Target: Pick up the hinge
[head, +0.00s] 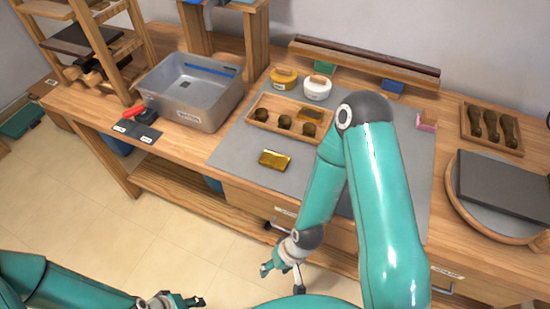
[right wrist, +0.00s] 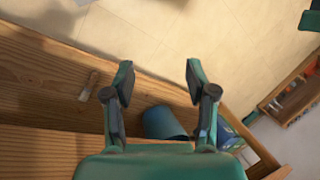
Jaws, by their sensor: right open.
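A flat brass-coloured piece (head: 274,160), which looks like the hinge, lies on the grey mat (head: 228,150) near its front edge. A similar brass piece (head: 311,115) lies in the wooden tray behind it. My right gripper (head: 281,270) hangs in front of the bench, below its top and apart from the brass piece. In the right wrist view my right gripper (right wrist: 158,82) is open with nothing between its fingers, and no hinge shows there. My left gripper (head: 181,302) is low at the bottom edge, partly cut off, away from the bench.
The wooden tray (head: 254,99) also holds several dark round knobs. A round board (head: 490,215) is at right.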

